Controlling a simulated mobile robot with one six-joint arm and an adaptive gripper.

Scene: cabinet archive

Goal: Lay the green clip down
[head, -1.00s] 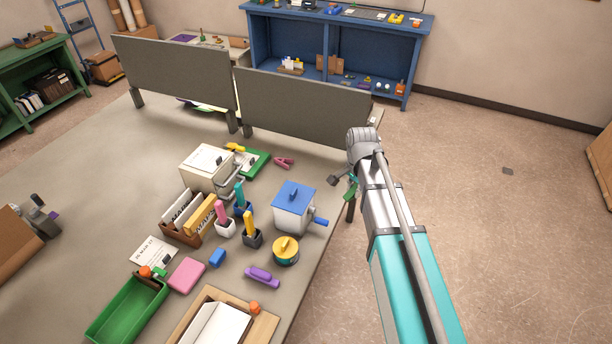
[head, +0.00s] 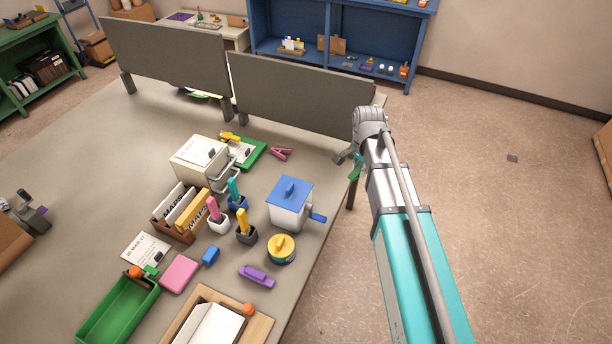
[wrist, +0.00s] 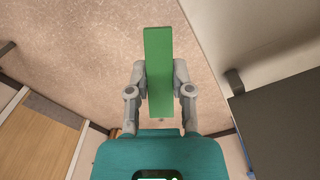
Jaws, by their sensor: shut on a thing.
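The green clip (wrist: 158,72) is held between the two fingers of my gripper (wrist: 160,92) in the wrist view. It is long and flat there, with bare floor behind it. In the head view my gripper (head: 347,158) is beyond the right edge of the grey table (head: 95,165), near the right end of the divider. The green clip shows there as a small piece (head: 355,170) below the gripper, partly hidden by my arm. It is apart from the table top.
A grey divider (head: 300,97) stands along the table's back. A pink clip (head: 281,153), a white box with a blue lid (head: 290,205), a yellow-topped tin (head: 281,248) and a purple clip (head: 257,275) lie near the right edge. Bare table shows between pink clip and right edge.

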